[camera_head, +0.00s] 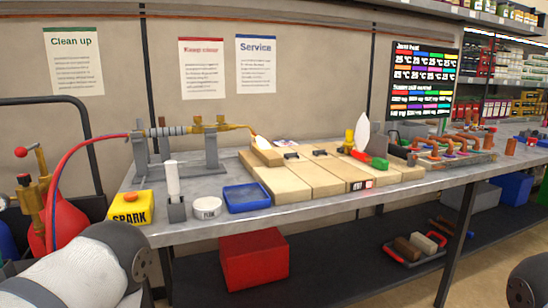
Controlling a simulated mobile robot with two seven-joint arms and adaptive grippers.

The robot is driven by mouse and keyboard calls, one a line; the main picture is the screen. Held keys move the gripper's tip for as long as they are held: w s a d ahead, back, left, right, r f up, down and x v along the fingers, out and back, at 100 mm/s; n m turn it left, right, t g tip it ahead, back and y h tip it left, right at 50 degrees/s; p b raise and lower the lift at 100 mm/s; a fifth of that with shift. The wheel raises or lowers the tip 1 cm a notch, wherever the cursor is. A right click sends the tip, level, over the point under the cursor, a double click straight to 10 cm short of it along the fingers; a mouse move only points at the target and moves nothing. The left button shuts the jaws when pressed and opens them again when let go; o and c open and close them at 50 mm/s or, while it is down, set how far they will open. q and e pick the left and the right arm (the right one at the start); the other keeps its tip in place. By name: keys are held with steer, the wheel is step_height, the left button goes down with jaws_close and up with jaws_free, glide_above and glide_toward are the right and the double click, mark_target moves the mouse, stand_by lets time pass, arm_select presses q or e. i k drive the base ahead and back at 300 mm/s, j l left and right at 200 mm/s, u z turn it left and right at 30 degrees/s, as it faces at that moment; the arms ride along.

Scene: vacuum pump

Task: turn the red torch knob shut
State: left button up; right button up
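Neither gripper is in view. My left arm shows at the lower left, overlapping the cylinder's lower part.
A yellow SPARK box (131,208), white tub (207,207) and blue tray (247,197) stand along the bench front. Pale blocks (310,178) fill its middle, with copper pipework (455,146) to the right. A black cart frame (84,118) stands around the cylinder.

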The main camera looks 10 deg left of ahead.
mark_target(197, 119)
steer(key=u, duration=0.8)
steer(key=i+j+z, duration=0.15)
steer(key=j, duration=0.3)
steer(key=i+j+z, duration=0.2)
steer(key=j, duration=0.25)
steer(key=k, duration=0.1)
